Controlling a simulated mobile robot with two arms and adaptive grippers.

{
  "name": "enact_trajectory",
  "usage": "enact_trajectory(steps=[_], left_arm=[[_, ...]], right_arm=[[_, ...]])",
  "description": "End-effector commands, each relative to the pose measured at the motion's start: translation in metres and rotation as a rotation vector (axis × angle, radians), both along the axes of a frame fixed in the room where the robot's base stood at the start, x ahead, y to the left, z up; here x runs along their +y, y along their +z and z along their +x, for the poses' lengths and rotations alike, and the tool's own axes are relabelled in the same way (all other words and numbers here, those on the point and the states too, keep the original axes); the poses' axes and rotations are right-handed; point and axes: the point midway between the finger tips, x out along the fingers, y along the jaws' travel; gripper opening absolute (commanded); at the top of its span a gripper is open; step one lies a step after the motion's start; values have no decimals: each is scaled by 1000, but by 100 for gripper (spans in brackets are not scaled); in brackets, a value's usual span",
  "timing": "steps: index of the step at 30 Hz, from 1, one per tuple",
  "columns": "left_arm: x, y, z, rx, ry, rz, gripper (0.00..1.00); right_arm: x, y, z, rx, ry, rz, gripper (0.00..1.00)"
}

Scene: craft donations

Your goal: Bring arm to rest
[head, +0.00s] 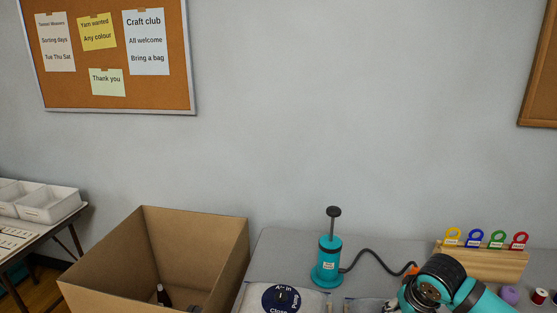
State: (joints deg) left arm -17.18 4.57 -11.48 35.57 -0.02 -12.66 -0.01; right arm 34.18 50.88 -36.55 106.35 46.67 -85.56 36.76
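One of my arms, teal and black, shows at the bottom right, in front of the grey table. It seems to be my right arm. Its wrist end is low against the bottom edge of the picture. Only small parts near the wrist show there, so whether my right gripper is open or shut, or holds anything, cannot be told. My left arm and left gripper are not in view.
On the grey table (290,243) stand a teal hand pump (328,262) with a dark hose (372,250), a bag with a round label (283,298), and a wooden rack (485,264) with coloured tags. An open cardboard box (200,240) is left, holding a dark bottle (163,295).

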Motion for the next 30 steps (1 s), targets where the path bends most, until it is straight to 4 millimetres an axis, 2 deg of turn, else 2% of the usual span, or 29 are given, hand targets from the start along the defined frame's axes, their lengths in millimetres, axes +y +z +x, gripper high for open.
enact_trajectory(steps=[1,3,6,9,13,18,29,30], left_arm=[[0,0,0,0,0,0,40],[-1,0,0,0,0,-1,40],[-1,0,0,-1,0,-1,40],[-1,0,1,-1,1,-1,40],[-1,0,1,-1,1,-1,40],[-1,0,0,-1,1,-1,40],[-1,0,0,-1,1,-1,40],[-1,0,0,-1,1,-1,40]], right_arm=[[32,-25,-20,18,78,17,34],[69,-49,-47,17,175,31,34],[110,-72,-89,1,269,56,34],[133,-85,-129,-13,310,73,34],[139,-92,-167,-16,308,69,34],[134,-96,-205,-3,277,50,34],[107,-97,-274,69,188,-19,34],[106,-105,-273,75,188,-25,34]])
